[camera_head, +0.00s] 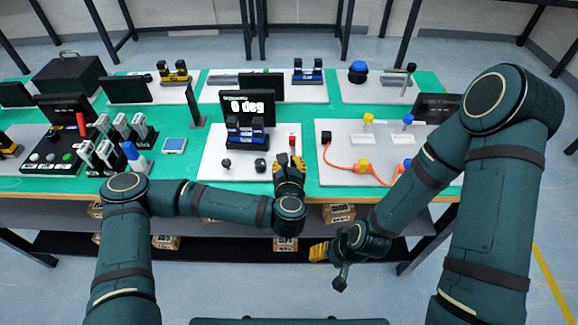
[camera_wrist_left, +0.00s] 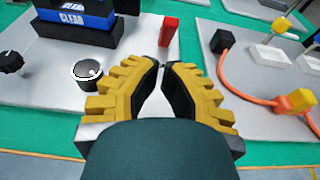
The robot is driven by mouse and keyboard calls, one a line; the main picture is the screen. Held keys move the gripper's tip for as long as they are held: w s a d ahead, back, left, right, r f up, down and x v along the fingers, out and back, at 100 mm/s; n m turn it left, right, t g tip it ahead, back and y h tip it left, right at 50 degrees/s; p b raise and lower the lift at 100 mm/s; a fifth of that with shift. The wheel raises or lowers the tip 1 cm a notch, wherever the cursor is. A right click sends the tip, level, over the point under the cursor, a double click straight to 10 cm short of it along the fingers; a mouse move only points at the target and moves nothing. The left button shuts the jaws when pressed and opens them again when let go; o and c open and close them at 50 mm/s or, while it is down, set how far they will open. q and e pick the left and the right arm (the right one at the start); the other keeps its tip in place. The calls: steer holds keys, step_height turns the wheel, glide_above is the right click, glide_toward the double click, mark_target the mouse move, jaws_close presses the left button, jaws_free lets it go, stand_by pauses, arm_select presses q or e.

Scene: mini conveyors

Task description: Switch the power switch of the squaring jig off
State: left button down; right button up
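The squaring jig is a light grey board (camera_head: 222,142) with a black and blue device (camera_head: 246,133) and a screen (camera_head: 247,106) reading "0 deg". A small upright red part (camera_head: 292,139), which looks like a switch, stands on the right side of the board. It also shows in the left wrist view (camera_wrist_left: 168,31), just beyond the fingertips. My left gripper (camera_head: 289,159) is low over the board's front right, just in front of the red part. In the wrist view its fingertips (camera_wrist_left: 162,65) nearly meet, with nothing visible held. My right gripper (camera_head: 318,251) hangs in front of the table, seen edge-on.
A black knob (camera_head: 227,163) and a silver-topped knob (camera_head: 260,164) stand on the jig board, left of my left gripper. To the right is another board (camera_head: 335,179) with an orange cable (camera_head: 342,169). Switch-like modules and a blue-topped part (camera_head: 131,151) stand to the left.

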mark_target(292, 141)
arm_select(q)
steer(key=b+x, duration=0.1)
steer(key=x, duration=0.5)
steer(key=shift+w, duration=0.2)
